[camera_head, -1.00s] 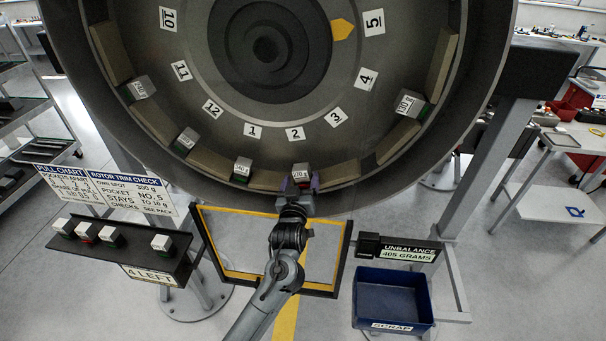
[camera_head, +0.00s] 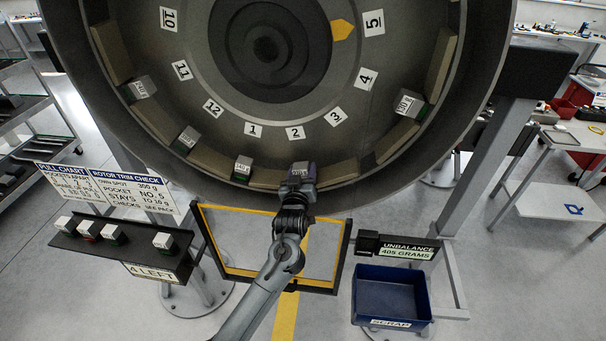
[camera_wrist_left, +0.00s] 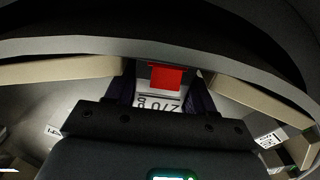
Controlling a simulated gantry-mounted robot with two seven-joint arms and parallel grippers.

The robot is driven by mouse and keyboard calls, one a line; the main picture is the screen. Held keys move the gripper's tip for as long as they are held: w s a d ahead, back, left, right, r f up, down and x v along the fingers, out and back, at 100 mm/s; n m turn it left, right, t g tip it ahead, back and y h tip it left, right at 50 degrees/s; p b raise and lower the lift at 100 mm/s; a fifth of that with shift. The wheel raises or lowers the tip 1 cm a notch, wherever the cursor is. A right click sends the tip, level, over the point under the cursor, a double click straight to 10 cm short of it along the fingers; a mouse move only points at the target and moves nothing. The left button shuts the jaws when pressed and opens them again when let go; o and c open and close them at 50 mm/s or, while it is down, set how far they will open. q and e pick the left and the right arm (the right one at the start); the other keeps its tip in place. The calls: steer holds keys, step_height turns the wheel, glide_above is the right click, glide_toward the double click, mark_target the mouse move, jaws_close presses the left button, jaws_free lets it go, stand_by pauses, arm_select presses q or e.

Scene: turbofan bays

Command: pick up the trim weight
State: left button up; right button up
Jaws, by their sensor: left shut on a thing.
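My left gripper (camera_head: 301,180) is at the lower rim of the large turbofan ring, below the number 2 card. It is shut on a trim weight (camera_head: 302,168), a pale block with a label. In the left wrist view the weight (camera_wrist_left: 158,103) sits between the two dark fingers (camera_wrist_left: 159,92), its printed white face and a red part showing. Whether it is clear of the pocket cannot be told. Other trim weights stand in the ring: one near card 1 (camera_head: 242,169), one near card 12 (camera_head: 187,139), one at left (camera_head: 141,88) and one at right (camera_head: 407,104). My right gripper is not in view.
A dark shelf (camera_head: 140,262) marked "4 LEFT" holds several weights. A yellow-edged frame (camera_head: 225,250) stands below the ring. A blue scrap bin (camera_head: 391,296) is at lower right, under an "UNBALANCE 405 GRAMS" sign (camera_head: 407,250). The ring's rim (camera_head: 400,190) curves around the gripper.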

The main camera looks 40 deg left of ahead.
arm_select(q)
steer(key=shift+r, duration=0.1)
steer(key=shift+r, duration=0.6)
step_height(320, 180, up, 9)
steer(key=shift+f+b, duration=0.1)
steer(key=shift+b, duration=0.65)
steer(key=shift+f, duration=0.1)
